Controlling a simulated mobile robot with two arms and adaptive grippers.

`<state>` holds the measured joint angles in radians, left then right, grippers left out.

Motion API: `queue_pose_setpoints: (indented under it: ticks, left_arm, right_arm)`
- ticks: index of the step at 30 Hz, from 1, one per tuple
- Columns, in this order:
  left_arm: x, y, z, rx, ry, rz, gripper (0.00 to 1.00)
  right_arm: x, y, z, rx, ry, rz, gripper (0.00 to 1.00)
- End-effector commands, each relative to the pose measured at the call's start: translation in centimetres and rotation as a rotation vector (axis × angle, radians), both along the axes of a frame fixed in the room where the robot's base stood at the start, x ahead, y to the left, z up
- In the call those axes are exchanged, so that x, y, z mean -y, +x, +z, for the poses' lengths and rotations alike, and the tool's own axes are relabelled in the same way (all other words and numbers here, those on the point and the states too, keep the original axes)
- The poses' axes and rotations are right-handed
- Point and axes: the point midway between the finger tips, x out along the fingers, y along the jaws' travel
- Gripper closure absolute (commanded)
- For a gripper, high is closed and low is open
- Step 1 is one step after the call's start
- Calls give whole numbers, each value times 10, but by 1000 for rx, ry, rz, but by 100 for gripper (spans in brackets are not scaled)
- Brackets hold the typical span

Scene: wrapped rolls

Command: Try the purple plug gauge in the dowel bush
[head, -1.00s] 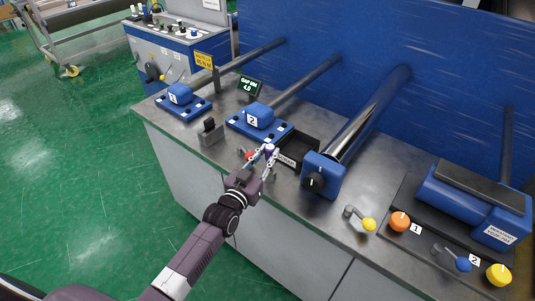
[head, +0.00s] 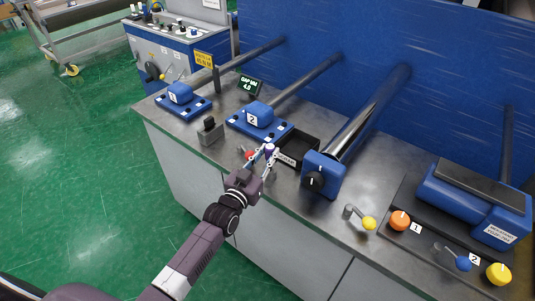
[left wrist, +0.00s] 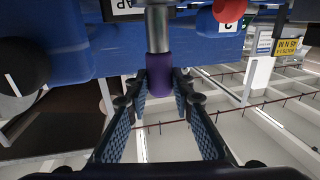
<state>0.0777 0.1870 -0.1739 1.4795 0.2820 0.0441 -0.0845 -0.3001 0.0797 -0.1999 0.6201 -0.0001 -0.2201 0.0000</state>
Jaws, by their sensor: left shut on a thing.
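My left gripper (head: 268,160) is shut on the purple plug gauge (head: 270,149) above the front edge of the steel bench, in front of the black tray. In the left wrist view the gripper (left wrist: 160,95) has its two fingers on either side of the purple gauge body (left wrist: 159,75). A bare grey metal pin (left wrist: 157,30) extends from the body toward the top of that view. I cannot make out the dowel bush or its hole. My right gripper is not in view.
A black tray (head: 312,149) lies just behind the gripper. A blue block with a black knob (head: 316,183) stands to its right, and a red knob (head: 249,155) is close on its left. Blue block 2 (head: 260,115) is behind. A yellow-knobbed lever (head: 368,223) stands farther right.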

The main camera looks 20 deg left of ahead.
Motion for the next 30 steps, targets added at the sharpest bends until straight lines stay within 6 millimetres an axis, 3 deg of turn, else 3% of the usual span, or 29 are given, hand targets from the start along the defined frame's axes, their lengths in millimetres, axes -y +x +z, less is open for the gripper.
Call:
queue_pose_setpoints:
  ticks: [30]
  left_arm:
    - [0,0,-6,-1,0,0,99]
  right_arm:
    - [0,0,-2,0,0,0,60]
